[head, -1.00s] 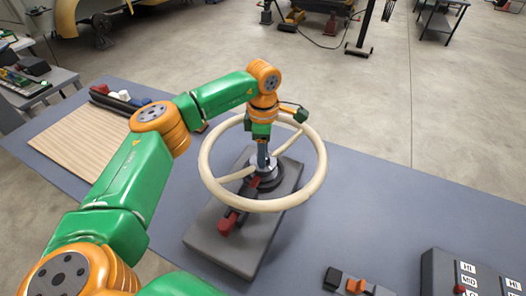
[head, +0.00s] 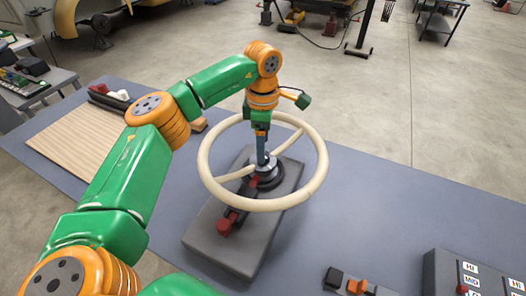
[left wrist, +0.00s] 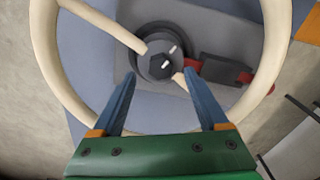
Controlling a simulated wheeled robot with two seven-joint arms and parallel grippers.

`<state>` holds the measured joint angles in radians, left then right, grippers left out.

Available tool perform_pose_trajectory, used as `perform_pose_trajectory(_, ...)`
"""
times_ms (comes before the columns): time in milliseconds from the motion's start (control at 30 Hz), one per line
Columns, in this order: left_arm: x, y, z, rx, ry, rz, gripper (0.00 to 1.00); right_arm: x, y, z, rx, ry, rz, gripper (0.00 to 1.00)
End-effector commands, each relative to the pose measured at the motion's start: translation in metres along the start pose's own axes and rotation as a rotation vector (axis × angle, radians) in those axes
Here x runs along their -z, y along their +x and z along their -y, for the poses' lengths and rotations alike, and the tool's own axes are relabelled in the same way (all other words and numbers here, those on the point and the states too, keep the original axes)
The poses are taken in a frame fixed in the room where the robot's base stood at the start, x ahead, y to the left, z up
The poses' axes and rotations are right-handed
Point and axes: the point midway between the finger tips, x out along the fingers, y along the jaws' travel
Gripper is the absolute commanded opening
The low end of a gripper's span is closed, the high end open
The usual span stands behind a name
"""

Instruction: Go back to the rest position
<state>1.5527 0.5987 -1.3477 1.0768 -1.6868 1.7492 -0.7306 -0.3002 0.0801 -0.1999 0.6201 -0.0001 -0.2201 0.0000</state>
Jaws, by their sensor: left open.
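My left gripper (head: 262,150) points down over the hub of a cream steering wheel (head: 205,160) in the head view. In the left wrist view its two blue fingers (left wrist: 158,80) are apart with nothing between them, and the wheel's hub (left wrist: 160,66) shows just beyond the tips. The wheel rim (left wrist: 270,50) curves around the fingers in that view. The wheel is mounted on a grey base plate (head: 205,235) with a red and black clamp (head: 228,220) beside the hub. My right gripper is not in view.
A blue-grey table (head: 400,215) carries everything. A wooden board (head: 75,140) and a dark tray (head: 105,102) lie at the left. A black and orange switch piece (head: 345,282) and a labelled control box (head: 465,270) stand at the front right. The table right of the wheel is clear.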

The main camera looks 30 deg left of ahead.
Motion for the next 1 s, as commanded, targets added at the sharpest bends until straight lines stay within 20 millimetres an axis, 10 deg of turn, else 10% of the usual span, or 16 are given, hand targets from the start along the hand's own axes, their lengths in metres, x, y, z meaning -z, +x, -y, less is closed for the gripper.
perform_pose_trajectory(233,-0.001,-0.039,0.000,-0.001,0.001,0.001,0.77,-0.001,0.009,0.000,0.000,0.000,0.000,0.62)
perform_pose_trajectory(667,0.000,-0.043,0.000,0.001,0.001,0.000,0.77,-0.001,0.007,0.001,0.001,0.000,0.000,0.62)
perform_pose_trajectory(1000,0.000,-0.110,0.000,0.001,0.001,0.000,0.77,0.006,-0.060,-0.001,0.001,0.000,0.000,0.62)
